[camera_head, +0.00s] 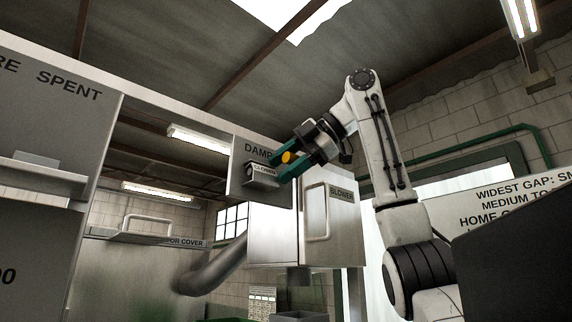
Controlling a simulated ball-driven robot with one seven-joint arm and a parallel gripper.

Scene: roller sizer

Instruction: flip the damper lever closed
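The damper box (238,181) is a grey panel with a partly hidden sign starting "DAMP". A smaller plate labelled "CLOSED" (264,169) sits on its front. An orange-yellow knob (289,157), which looks like the lever's end, shows between the teal fingers of my gripper (284,164). My gripper reaches in from the right, in front of the damper box. The fingers are apart with the knob between them; I cannot tell whether they press on it. The lever's shaft and pivot are hidden by the fingers.
A cabinet marked "BLOWER" (343,235) with a vertical handle stands just below and right of the damper box. A dark panel (515,262) fills the lower right.

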